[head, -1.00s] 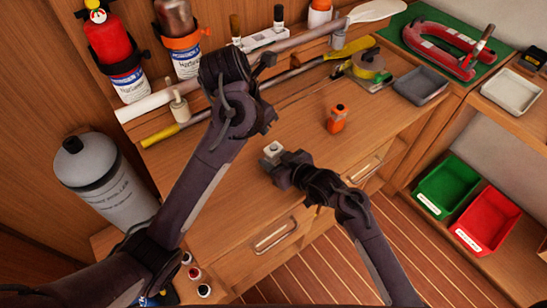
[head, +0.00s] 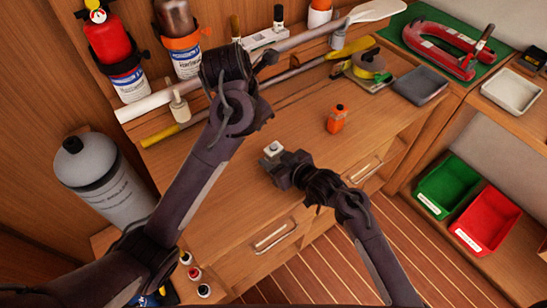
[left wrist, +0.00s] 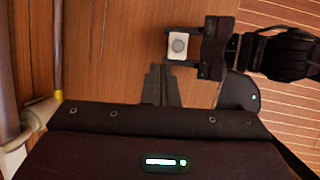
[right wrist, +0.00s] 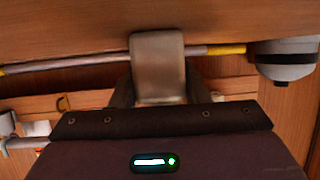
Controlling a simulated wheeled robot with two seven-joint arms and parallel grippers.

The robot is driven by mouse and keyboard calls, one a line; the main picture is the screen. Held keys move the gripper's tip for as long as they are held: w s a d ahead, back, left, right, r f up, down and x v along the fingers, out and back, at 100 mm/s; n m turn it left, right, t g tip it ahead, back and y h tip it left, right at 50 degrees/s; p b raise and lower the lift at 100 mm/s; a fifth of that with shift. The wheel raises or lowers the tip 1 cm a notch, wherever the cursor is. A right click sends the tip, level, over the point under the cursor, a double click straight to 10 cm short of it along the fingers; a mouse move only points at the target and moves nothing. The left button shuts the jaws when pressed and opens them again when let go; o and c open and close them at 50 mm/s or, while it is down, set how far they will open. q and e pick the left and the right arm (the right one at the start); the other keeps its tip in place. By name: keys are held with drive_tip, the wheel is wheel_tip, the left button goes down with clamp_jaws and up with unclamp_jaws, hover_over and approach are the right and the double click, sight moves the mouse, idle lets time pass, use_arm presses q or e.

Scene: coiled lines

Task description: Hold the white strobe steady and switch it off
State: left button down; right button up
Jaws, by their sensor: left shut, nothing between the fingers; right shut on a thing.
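The white strobe (head: 273,149) is a small pale box with a round grey button on its top face. My right gripper (head: 275,158) is shut on it, just over the desk's front area; whether it touches the desk I cannot tell. The strobe also shows in the left wrist view (left wrist: 178,46), button facing that camera, and close up in the right wrist view (right wrist: 157,65). My left gripper (left wrist: 165,86) is shut and empty, its tips beside and apart from the strobe in that picture. In the head view my left arm mostly hides its fingers.
An orange bottle (head: 336,120) stands on the desk (head: 330,165) right of the strobe. A paddle (head: 376,11), a yellow-ended pole (head: 160,136) and a tape roll (head: 369,63) lie behind. Green (head: 446,186) and red (head: 487,216) bins are at right. The desk's middle is clear.

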use_arm(q)
drive_tip(key=w+d+r+m+t, duration=0.1)
drive_tip(key=w+r+m+t, duration=0.7)
drive_tip(key=w+m, duration=0.65)
drive_tip(key=m+g+h, duration=0.7)
drive_tip(key=m+g, duration=0.2)
drive_tip(key=m, duration=0.8)
hover_over(269, 149)
wheel_tip(269, 149, down, 8)
drive_tip(key=r, duration=0.1)
drive_tip(key=shift+f, duration=4.35)
drive_tip(key=shift+f, duration=0.1)
